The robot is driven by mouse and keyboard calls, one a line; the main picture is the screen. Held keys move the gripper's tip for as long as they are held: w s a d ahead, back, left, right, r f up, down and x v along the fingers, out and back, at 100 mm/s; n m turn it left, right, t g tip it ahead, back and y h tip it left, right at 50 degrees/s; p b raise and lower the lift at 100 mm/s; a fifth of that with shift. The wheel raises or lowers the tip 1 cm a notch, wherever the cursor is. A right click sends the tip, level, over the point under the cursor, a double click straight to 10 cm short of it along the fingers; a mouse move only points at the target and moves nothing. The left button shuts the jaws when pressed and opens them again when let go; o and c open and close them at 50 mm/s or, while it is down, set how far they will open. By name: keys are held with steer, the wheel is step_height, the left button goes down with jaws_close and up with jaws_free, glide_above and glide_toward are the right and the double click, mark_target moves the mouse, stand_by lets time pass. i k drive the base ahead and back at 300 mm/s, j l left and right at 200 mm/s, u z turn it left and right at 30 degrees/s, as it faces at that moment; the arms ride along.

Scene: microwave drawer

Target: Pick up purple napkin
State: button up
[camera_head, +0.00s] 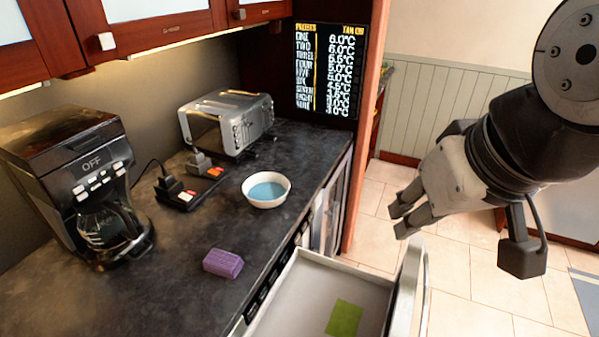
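A purple block-like item (222,263), the only purple thing in view, lies on the dark countertop (185,285) near its front edge. It looks thick, with a raised pattern on its face. My gripper (397,221) hangs at the right over the floor side, above and beyond the open drawer. Its two fingers point down and left with a gap between them, and nothing shows between them. It is well apart from the purple item.
An open drawer (285,299) holding a green flat piece (344,319) juts out below the counter. A white bowl (266,189), a toaster (228,122), a coffee maker (75,180) and a black plug-like device (180,192) stand on the counter. Cabinets (150,30) hang above.

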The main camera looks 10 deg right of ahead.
mark_target(218, 261)
steer(key=j+u, duration=0.2)
steer(key=u, duration=0.55)
steer(key=i+l, duration=0.05)
